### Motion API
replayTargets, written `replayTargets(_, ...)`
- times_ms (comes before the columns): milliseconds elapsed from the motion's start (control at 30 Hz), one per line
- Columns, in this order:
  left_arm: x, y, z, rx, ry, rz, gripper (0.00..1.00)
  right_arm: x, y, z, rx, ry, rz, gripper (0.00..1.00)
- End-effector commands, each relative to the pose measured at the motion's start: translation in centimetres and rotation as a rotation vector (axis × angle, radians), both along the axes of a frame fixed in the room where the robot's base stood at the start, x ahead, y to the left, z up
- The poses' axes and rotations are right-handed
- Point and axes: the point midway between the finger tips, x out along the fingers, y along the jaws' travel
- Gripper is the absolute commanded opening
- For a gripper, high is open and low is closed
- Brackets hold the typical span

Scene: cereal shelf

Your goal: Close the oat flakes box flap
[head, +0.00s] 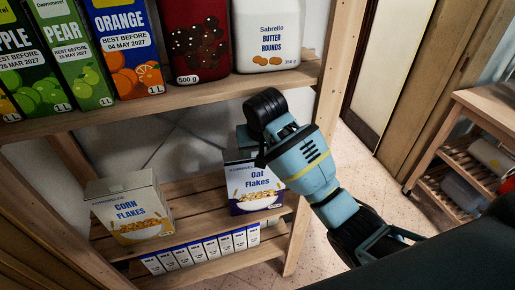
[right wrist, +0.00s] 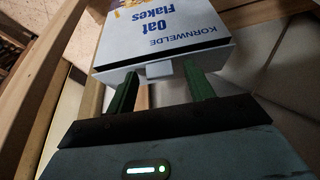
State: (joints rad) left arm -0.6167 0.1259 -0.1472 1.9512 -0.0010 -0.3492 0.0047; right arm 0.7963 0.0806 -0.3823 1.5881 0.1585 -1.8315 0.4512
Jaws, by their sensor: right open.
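The oat flakes box (head: 256,196) stands upright on the lower shelf, white and dark blue with a bowl picture. In the right wrist view the box (right wrist: 158,35) appears upside down. Its pale top flap (right wrist: 190,67) has a small tab, and a dark gap runs between flap and front face. My right gripper (right wrist: 160,84) is open, its green fingers on either side of the tab; I cannot tell whether they touch the flap. In the head view the right arm covers the area above the box's right side, and the fingertips are hidden. My left gripper is not in view.
A corn flakes box (head: 130,207) stands to the left on the same shelf. Several small white-and-blue boxes (head: 205,248) line the level below. The upper shelf (head: 190,98) holds cartons and bags, close above my right arm. A wooden trolley (head: 480,120) stands at right.

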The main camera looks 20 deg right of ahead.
Motion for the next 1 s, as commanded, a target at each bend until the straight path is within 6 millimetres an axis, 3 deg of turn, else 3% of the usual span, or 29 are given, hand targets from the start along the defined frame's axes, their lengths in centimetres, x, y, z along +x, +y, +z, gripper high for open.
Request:
replayTargets(200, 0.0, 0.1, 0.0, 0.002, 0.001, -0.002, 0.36, 0.0, 0.0, 0.0, 0.000, 0.000, 0.000, 0.50)
replayTargets(533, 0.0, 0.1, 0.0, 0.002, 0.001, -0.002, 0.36, 0.0, 0.0, 0.0, 0.000, 0.000, 0.000, 0.07)
replayTargets(1000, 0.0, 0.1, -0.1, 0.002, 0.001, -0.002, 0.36, -0.6, 0.0, -1.1, -0.011, -0.156, 0.000, 0.07)
